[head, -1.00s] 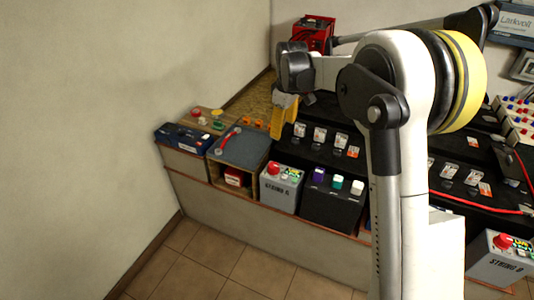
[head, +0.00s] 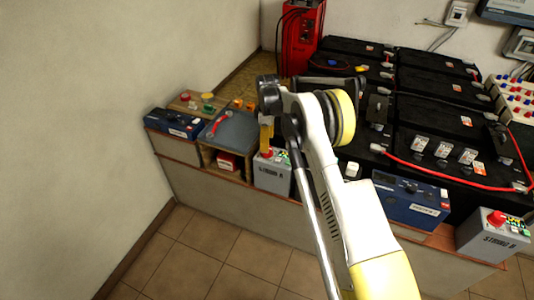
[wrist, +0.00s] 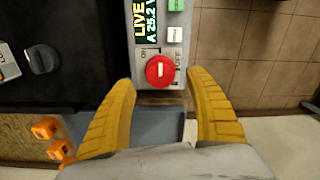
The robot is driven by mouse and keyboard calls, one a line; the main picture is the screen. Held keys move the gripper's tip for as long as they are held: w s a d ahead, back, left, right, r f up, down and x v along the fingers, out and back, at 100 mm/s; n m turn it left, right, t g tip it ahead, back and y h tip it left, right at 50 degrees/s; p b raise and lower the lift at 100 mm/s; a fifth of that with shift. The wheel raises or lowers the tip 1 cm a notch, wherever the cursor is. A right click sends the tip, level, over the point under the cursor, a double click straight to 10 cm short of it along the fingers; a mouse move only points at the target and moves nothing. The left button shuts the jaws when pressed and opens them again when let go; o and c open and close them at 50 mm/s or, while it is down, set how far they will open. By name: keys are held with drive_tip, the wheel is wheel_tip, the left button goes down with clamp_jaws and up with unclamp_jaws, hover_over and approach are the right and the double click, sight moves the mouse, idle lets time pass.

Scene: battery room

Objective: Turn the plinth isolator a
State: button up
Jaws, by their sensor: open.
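The plinth isolator a is a red round knob (wrist: 160,71) with a small white mark, on the grey STRING A box (head: 272,178). In the wrist view it sits on a plate lettered ON and OFF, below a display reading LIVE and 25.2 V. My gripper (wrist: 161,77) is open, its two yellow fingers on either side of the knob in that view, with nothing held. In the head view my gripper (head: 266,135) points down just above the box and partly hides the knob. I cannot tell whether a finger touches it.
A grey-blue lidded surface (head: 233,132) with a red handle adjoins the box on the left, with a blue unit (head: 174,123) beyond. Black batteries (head: 350,47) fill the bench to the right. The STRING B box (head: 490,240) has a similar red knob. The tiled floor in front is clear.

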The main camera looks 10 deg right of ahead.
wheel_tip(320, 180, down, 5)
drive_tip(key=shift+r+b, duration=0.1)
drive_tip(key=shift+b, duration=0.65)
drive_tip(key=c, duration=1.2)
